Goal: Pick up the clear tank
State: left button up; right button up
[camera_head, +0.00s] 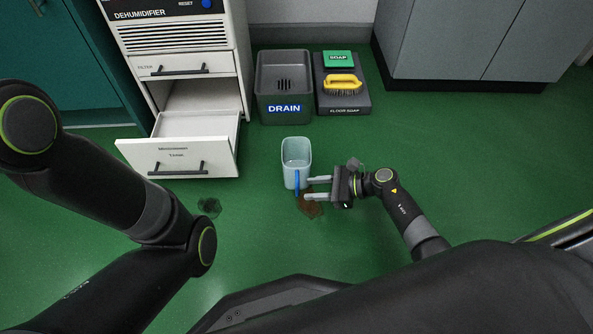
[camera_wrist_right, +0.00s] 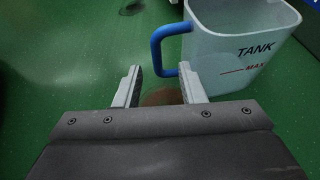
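The clear tank (camera_head: 296,155) stands upright on the green floor, a pale, open-topped container with a blue handle (camera_head: 297,182) on its near side. In the right wrist view the tank (camera_wrist_right: 245,50) shows "TANK" and a red MAX line, and its blue handle (camera_wrist_right: 163,50) lies just beyond the fingertips. My right gripper (camera_head: 306,188) is open, with its fingers pointing left beside the handle; it also shows in the right wrist view (camera_wrist_right: 160,85) with nothing between its fingers. My left arm comes in from the left, but its gripper is out of view.
A dehumidifier (camera_head: 180,40) stands at the back left with its lower drawer (camera_head: 180,158) pulled out. A grey drain basin (camera_head: 284,107) and a floor-soap tray (camera_head: 345,105) with a yellow brush (camera_head: 342,84) are behind the tank. Brown (camera_head: 311,208) and dark (camera_head: 209,207) stains mark the floor.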

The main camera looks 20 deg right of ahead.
aim_at(298, 194)
jog(key=b+x, duration=0.3)
jog(key=x, duration=0.1)
jog(key=shift+a, duration=0.3)
jog(key=shift+w+a+f, duration=0.1)
jog(key=shift+w+a, duration=0.1)
jog(key=shift+a, duration=0.2)
grip_shut()
